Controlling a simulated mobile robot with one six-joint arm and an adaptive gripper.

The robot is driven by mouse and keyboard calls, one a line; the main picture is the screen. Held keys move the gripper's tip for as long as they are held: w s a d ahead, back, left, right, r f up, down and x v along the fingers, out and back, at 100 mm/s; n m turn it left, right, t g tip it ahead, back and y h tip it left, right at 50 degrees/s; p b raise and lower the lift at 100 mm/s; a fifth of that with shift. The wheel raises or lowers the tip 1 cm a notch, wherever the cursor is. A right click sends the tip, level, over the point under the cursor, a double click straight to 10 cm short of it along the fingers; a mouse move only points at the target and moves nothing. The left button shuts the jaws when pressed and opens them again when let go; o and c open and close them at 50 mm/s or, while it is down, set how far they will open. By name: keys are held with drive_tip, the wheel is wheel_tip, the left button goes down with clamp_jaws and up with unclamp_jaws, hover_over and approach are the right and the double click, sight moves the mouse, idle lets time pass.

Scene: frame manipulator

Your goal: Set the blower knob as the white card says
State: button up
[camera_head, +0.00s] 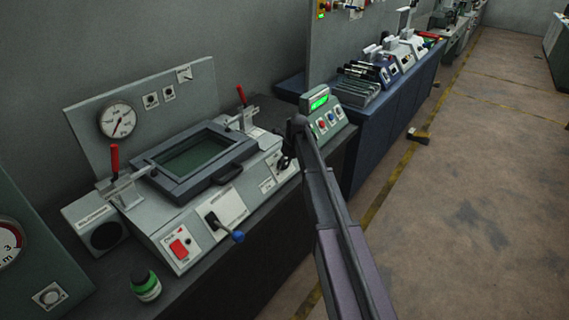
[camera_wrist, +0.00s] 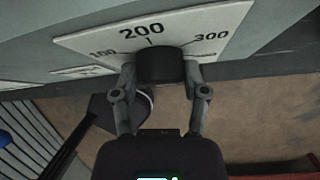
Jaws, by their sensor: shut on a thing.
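In the wrist view a dark round knob (camera_wrist: 160,66) sits on a white scale plate (camera_wrist: 95,42) marked 100, 200 and 300. My gripper (camera_wrist: 162,78) is shut on this knob, one finger on each side. The knob lies below the 200 mark; I cannot make out its pointer. In the head view my gripper (camera_head: 286,158) is at the right end of the grey machine's front, and my arm hides much of the knob there. A small white card (camera_head: 184,73) is on the back panel (camera_head: 150,95); its writing is too small to read.
The machine has a framed window (camera_head: 195,152), two red-handled clamps, a red switch (camera_head: 179,248) and a blue-tipped lever (camera_head: 237,236). A green-display box (camera_head: 320,103) is right behind my gripper. The floor at right is mostly clear.

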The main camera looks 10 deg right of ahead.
drive_tip(key=m+y, duration=0.1)
drive_tip(key=m+g+y+b, duration=0.1)
drive_tip(key=m, duration=0.1)
drive_tip(key=shift+w+d+f, duration=0.1)
drive_tip(key=shift+d+f, duration=0.05)
drive_tip(key=shift+f, duration=0.05)
drive_tip(key=shift+r+m+g+y+b, duration=0.1)
drive_tip(key=shift+m+g+y+b, duration=0.4)
drive_tip(key=shift+m+y+b, duration=0.45)
drive_tip(key=shift+m, duration=0.35)
drive_tip(key=o, duration=1.1)
drive_tip(key=shift+o, duration=0.2)
